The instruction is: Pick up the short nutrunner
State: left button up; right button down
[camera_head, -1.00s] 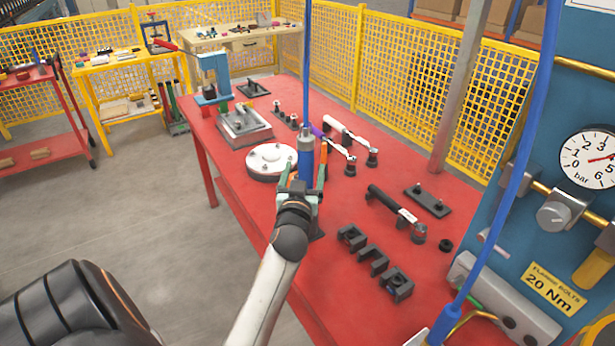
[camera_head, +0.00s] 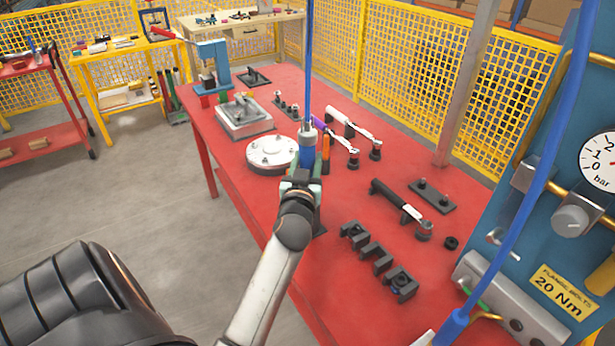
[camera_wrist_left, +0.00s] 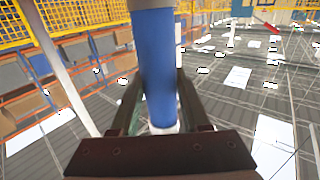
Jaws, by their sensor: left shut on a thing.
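The short nutrunner (camera_head: 307,152) is a blue upright cylinder with a metal top, hanging from a blue hose above the red table. My left gripper (camera_head: 306,168) is shut around its body from the near side. In the left wrist view the blue body (camera_wrist_left: 157,70) stands between the two dark fingers (camera_wrist_left: 160,112). The nutrunner's lower end is hidden behind my gripper and wrist. My right gripper is not in view.
A white round flange (camera_head: 270,152) sits just left of the nutrunner on the red table (camera_head: 345,285). Wrenches (camera_head: 400,207) and black holder blocks (camera_head: 378,258) lie to the right. A blue panel with a gauge (camera_head: 603,162) stands at the right edge.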

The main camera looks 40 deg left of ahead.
pick_arm(q)
grip_shut()
dwell(0.8)
jog(key=shift+w+r, duration=0.1)
jog(key=shift+r, duration=0.1)
